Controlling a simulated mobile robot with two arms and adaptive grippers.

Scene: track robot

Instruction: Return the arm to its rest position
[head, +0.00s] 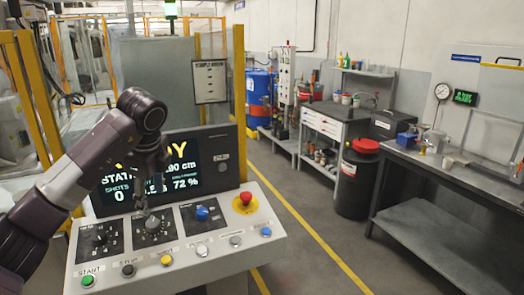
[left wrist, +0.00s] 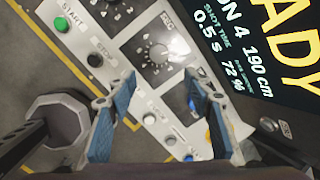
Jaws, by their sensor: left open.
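My left arm comes in from the left in the head view, bends at the top and hangs down over the control panel (head: 180,272). My left gripper (head: 146,208) is above the middle dial knob (head: 153,225). In the left wrist view my left gripper (left wrist: 160,82) is open, its two blue-grey fingers apart with nothing between them. The dial knob (left wrist: 158,54) shows just beyond the fingertips; whether they touch the panel I cannot tell. My right gripper is in neither view.
The panel carries a green button (head: 88,281), a yellow button (head: 166,260), a blue knob (head: 202,213) and a red emergency button (head: 246,198). A display screen (head: 118,197) stands behind. A yellow post (head: 239,95) rises beyond. Floor (head: 310,215) right of the panel is clear.

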